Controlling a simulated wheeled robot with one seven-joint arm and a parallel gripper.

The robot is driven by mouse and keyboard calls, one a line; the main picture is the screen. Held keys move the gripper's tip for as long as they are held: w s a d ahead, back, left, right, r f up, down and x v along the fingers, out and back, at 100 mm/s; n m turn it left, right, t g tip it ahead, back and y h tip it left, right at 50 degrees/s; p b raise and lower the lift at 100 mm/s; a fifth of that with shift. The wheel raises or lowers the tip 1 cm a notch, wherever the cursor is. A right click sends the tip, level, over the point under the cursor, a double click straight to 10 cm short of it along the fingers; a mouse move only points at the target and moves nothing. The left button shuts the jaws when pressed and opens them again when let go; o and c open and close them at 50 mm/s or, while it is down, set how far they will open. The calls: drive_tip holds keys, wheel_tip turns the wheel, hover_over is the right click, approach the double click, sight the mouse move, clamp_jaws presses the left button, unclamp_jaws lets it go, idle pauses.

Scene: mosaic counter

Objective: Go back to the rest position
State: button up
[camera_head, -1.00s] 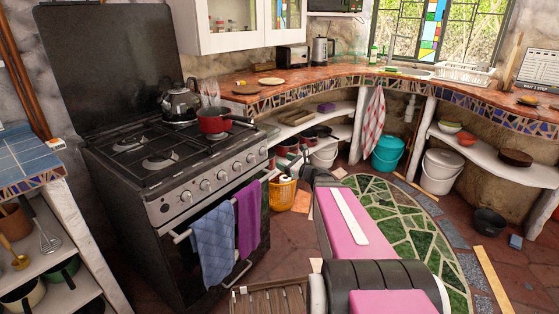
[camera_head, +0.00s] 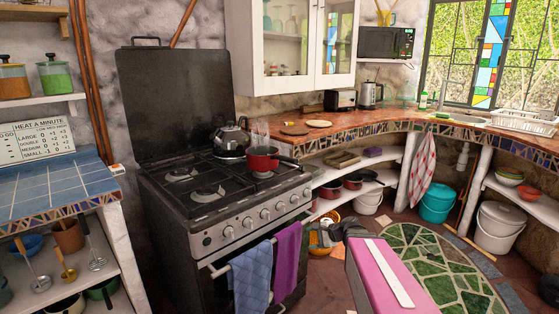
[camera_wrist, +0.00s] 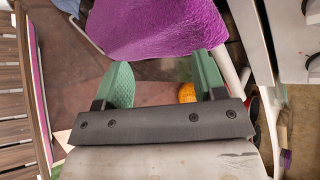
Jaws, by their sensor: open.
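My gripper's green fingers (camera_wrist: 163,70) are spread apart in the wrist view, with nothing held between them. The purple towel (camera_wrist: 155,25) shows just beyond the fingertips; I cannot tell whether they touch it. In the head view, my pink arm reaches forward from the bottom, and its far end is right of the purple towel (camera_head: 287,262) on the oven rail. The gripper is small and unclear there.
The black stove (camera_head: 205,205) stands left of my arm, with a red pot (camera_head: 262,160) and a kettle (camera_head: 230,140) on top. A blue towel (camera_head: 250,280) hangs on its rail. An orange basket (camera_wrist: 187,92) sits on the floor. A green mosaic (camera_head: 425,255) lies right of the arm.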

drive_tip(key=s+d+f+n+g+h, duration=0.2)
drive_tip(key=s+f+n+h, duration=0.1)
drive_tip(key=s+n+h, duration=0.2)
drive_tip(key=s+d+f+n+g+h, duration=0.3)
drive_tip(key=s+n+h, duration=0.2)
drive_tip(key=s+n, duration=0.2)
drive_tip(key=shift+f+n+g, duration=0.3)
drive_tip(key=shift+f+n, duration=0.05)
drive_tip(key=shift+n, duration=0.25)
drive_tip(key=shift+w, duration=0.1)
idle(0.9)
